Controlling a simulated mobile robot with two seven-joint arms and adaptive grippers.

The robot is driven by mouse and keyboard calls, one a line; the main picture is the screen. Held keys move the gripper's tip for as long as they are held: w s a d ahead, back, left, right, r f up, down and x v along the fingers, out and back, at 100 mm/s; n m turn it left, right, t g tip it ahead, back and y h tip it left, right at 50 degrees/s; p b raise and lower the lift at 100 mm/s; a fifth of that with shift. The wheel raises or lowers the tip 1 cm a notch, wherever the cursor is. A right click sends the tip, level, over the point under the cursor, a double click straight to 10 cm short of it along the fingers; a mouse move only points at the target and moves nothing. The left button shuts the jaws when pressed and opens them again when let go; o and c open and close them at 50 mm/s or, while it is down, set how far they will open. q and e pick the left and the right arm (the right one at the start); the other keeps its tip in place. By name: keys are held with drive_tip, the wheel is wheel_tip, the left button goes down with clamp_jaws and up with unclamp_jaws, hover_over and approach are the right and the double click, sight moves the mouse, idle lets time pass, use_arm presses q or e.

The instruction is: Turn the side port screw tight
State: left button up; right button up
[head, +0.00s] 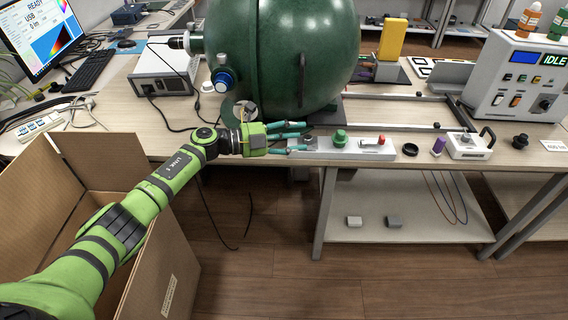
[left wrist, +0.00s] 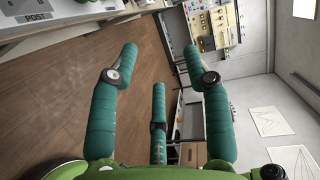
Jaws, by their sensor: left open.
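The large green sphere (head: 290,55) stands on the bench, with a fitting at its left side (head: 183,41) that a cable runs into. A blue knob (head: 224,79) projects from its lower left. I cannot tell which small part is the side port screw. My left gripper (head: 303,137) is below the sphere at the bench's front edge, its teal fingers pointing right, open and empty. In the left wrist view its fingers (left wrist: 158,75) are spread with nothing between them. My right gripper is in neither view.
A grey strip with a green knob (head: 340,138) lies just right of my left fingers. A black ring (head: 410,149), a purple cylinder (head: 438,146) and a small white box (head: 468,146) follow. An open cardboard box (head: 165,255) stands below my left arm. A white instrument (head: 163,70) stands left of the sphere.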

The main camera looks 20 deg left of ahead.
use_arm(q)
wheel_tip(320, 180, down, 10)
drive_tip(key=a+n+t+y, duration=0.2)
drive_tip(key=n+t, duration=0.2)
drive_tip(key=n, duration=0.3)
drive_tip(key=shift+s+a+f+y, duration=0.15)
drive_tip(key=shift+a+y, duration=0.05)
drive_tip(key=shift+y, duration=0.2)
idle(0.4)
